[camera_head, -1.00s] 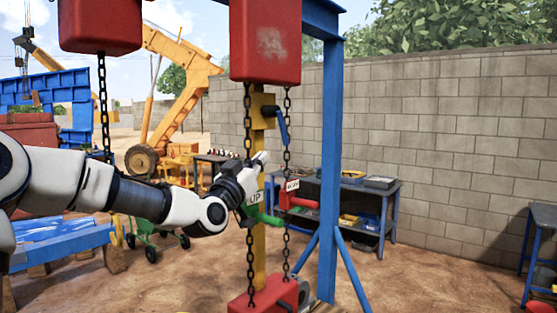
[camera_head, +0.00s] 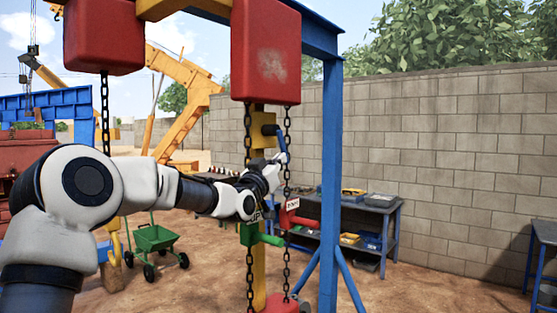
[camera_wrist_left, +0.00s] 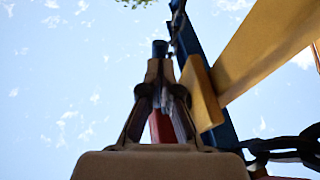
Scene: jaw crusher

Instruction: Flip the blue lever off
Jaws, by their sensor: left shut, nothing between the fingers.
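The blue lever (camera_head: 282,141) sits on a yellow box on the yellow post in the head view, with its handle hanging down and slightly right. My left gripper (camera_head: 278,160) is shut and empty, with its fingertips close to the handle's lower end. I cannot tell whether they touch it. In the left wrist view, the shut fingers (camera_wrist_left: 160,75) point upward, and a dark blue rounded end (camera_wrist_left: 159,48), apparently the lever's, shows just beyond the tips. My right gripper is not in view.
A green lever (camera_head: 266,239) and a red lever (camera_head: 300,219) sit lower on the post. Chains (camera_head: 287,185) hang beside it from red blocks (camera_head: 265,55). A blue upright (camera_head: 331,180) stands to the right. A workbench (camera_head: 375,207) stands behind.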

